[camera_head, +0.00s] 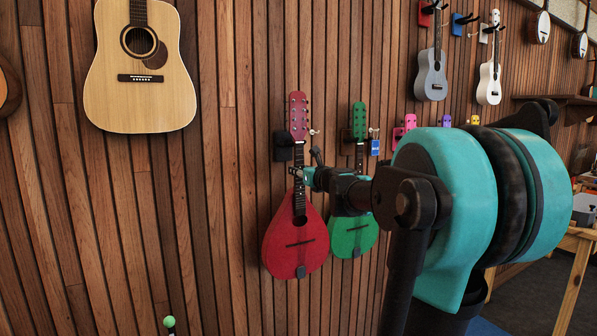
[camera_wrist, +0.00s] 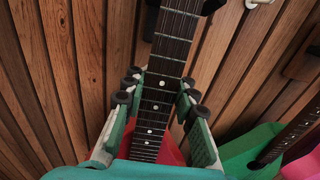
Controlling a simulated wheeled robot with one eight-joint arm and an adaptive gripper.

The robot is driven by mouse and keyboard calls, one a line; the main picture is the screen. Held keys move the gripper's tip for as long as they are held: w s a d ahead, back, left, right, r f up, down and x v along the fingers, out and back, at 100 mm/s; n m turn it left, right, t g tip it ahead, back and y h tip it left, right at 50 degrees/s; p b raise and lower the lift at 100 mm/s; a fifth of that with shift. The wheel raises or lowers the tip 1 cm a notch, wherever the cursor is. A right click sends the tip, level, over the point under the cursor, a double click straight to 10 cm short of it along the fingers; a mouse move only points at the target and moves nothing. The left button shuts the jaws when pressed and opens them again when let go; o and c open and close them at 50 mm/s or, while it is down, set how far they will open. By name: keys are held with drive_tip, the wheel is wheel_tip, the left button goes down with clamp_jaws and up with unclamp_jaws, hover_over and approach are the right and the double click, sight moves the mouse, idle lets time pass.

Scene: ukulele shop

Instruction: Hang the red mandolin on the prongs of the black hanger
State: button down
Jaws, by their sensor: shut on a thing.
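The red mandolin (camera_head: 297,242) is upright in front of the slatted wall, headstock up and body down. My gripper (camera_head: 302,176) is shut on its neck, below the headstock. In the wrist view the fingers (camera_wrist: 162,95) lie on both sides of the dark fretted neck (camera_wrist: 176,45), and a bit of the red body shows below. The black hanger (camera_head: 283,147) is on the wall just left of the upper neck, close under the headstock. Its prongs are largely hidden, so I cannot tell whether they carry the mandolin.
A green mandolin (camera_head: 353,235) hangs close on the right, partly behind my arm, with a blue tag (camera_head: 375,147) near its neck. A natural guitar (camera_head: 140,80) hangs at upper left. Grey (camera_head: 431,75) and white (camera_head: 489,84) ukuleles hang farther right.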

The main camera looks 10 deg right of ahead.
drive_tip(key=shift+w, duration=0.15)
drive_tip(key=shift+x, duration=2.6)
drive_tip(key=shift+r, duration=0.1)
drive_tip(key=shift+f, duration=1.1)
drive_tip(key=c, duration=1.1)
unclamp_jaws()
drive_tip(key=shift+c, duration=0.2)
